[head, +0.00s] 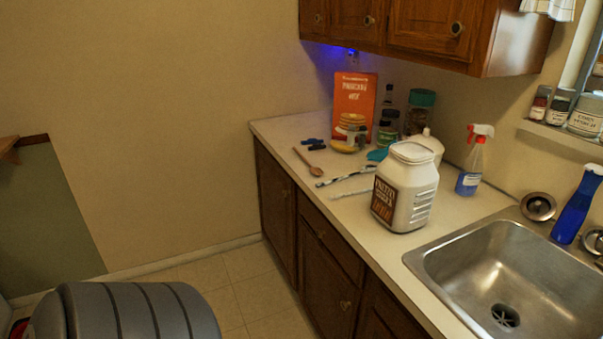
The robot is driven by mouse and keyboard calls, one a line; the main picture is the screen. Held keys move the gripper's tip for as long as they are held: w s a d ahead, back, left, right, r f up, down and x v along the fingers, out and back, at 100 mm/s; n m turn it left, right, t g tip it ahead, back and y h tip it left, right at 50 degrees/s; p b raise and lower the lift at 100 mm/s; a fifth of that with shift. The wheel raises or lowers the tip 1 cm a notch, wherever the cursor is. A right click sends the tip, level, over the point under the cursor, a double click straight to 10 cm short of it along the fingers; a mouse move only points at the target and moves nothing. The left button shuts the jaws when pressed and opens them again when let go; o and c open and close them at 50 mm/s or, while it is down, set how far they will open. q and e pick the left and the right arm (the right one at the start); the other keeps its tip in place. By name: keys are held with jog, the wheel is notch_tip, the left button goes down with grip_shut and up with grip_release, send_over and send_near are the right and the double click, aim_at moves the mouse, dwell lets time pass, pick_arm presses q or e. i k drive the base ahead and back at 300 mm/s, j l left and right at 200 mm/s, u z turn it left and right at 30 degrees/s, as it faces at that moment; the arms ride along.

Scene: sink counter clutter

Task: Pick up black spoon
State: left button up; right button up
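No black spoon can be made out for certain. A long dark utensil with pale, shiny patches (342,177) lies on the counter (277,128), left of the big white jar; it may be the black spoon, but it is too small to tell. A brown wooden spoon (309,163) lies to its left, near the counter's front edge. Small dark items (315,144) lie behind the wooden spoon. Neither of my grippers is in view.
A big white jar with a brown label (407,187) stands beside the utensils. Behind are a red-orange box (353,108), dark bottles and a teal-lidded jar (419,111). A spray bottle (472,162) and sink (491,278) are right.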

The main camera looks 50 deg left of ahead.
aim_at(368, 168)
jog(key=u, duration=1.3)
jog(key=z, duration=1.65)
jog(key=k+j, duration=0.1)
jog(key=j, duration=0.4)
jog(key=k+j, duration=0.1)
jog(key=j, duration=0.45)
jog(key=k+j, duration=0.1)
jog(key=j, duration=0.4)
jog(key=k+j, duration=0.1)
jog(key=j, duration=0.4)
jog(key=i, duration=0.25)
